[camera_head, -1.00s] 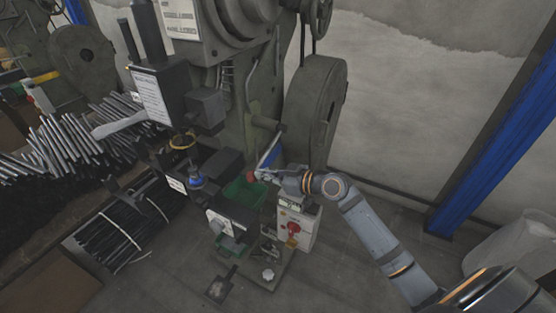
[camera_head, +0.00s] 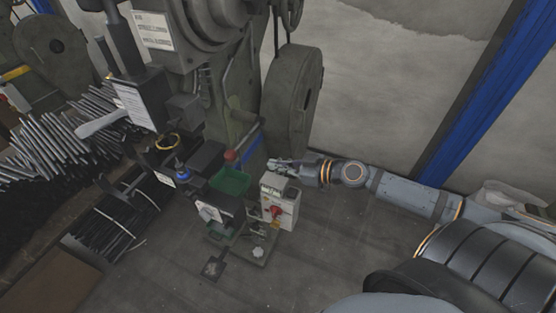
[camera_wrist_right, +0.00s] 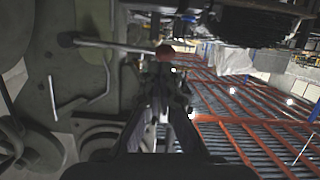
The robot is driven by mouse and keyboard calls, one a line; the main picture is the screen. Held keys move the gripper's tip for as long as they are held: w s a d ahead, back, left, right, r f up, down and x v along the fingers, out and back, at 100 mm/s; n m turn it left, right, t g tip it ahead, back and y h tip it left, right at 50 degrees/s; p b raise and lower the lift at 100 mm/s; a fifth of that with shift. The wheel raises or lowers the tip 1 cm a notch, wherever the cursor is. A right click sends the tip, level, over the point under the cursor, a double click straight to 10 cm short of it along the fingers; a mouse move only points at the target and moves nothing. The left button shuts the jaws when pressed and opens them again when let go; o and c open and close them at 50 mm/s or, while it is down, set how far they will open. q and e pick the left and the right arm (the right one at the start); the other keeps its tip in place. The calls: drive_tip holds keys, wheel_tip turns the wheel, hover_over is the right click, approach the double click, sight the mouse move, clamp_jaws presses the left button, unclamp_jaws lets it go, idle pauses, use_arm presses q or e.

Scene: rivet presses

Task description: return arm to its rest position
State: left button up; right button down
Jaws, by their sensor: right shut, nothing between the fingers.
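My right arm comes in from the right in the head view and lies nearly level. My right gripper (camera_head: 279,165) is shut and empty, just above the control box of the press. In the right wrist view the gripper (camera_wrist_right: 166,85) shows dark against the background. A lever with a red knob (camera_head: 231,156) on the press is a little to the left of the gripper and apart from it. The red knob also shows in the right wrist view (camera_wrist_right: 165,51), beyond the fingertips. My left gripper is not in view.
The rivet press (camera_head: 228,75) stands at the centre with a large wheel (camera_head: 296,95). A green bin (camera_head: 230,181) and a grey control box with a red button (camera_head: 279,204) are near the gripper. Metal rods (camera_head: 50,150) fill the left.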

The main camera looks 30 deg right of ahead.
idle(0.5)
drive_tip(key=d+f+m+h, duration=0.55)
drive_tip(key=d+f, duration=0.95)
drive_tip(key=f, duration=0.3)
drive_tip(key=s+d+f+m+g+h, duration=0.1)
drive_tip(key=s+d+f+h, duration=0.1)
drive_tip(key=s+f, duration=0.3)
drive_tip(key=s+d+f+g+h, duration=0.2)
drive_tip(key=s+f, duration=0.1)
drive_tip(key=f, duration=0.5)
drive_tip(key=s+a+f+m+g, duration=0.1)
drive_tip(key=s+a+f+g, duration=0.1)
drive_tip(key=s+f, duration=0.6)
drive_tip(key=s+a+f+m+g, duration=0.1)
drive_tip(key=s+a+f+g, duration=0.1)
drive_tip(key=s+f, duration=0.5)
drive_tip(key=s+a+f+g, duration=0.1)
drive_tip(key=s+a+f, duration=0.3)
drive_tip(key=s, duration=0.4)
drive_tip(key=s+a+f+g, duration=0.2)
drive_tip(key=s+a+f, duration=0.2)
drive_tip(key=s+a, duration=0.3)
drive_tip(key=shift+s+a+f+n+g, duration=0.15)
drive_tip(key=shift+s+a+n+g, duration=0.2)
drive_tip(key=shift+s, duration=0.3)
drive_tip(key=c, duration=2.1)
unclamp_jaws()
